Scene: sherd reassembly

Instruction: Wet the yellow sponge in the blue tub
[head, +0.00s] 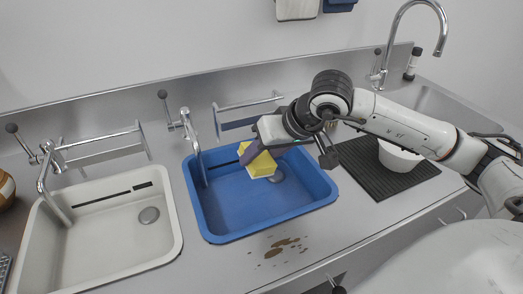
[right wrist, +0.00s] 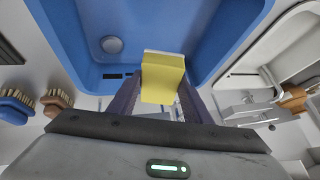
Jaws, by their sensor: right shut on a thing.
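The yellow sponge (head: 259,162) is a small block with a pale layer on one side. My right gripper (head: 256,152) is shut on it and holds it over the blue tub (head: 226,225). In the right wrist view the sponge (right wrist: 163,80) sits between the two dark fingers, with the tub (right wrist: 70,35) behind it. The sponge appears above the tub floor, near the drain; I cannot tell the exact height. No water surface can be made out in the tub. My left gripper is not in view.
A white basin (head: 174,225) stands left of the tub. A white bowl (head: 399,158) sits on a black ribbed mat (head: 366,165) to the right. Brown stains (head: 281,247) mark the counter in front. Taps and rails line the back. Brushes (right wrist: 15,105) show in the wrist view.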

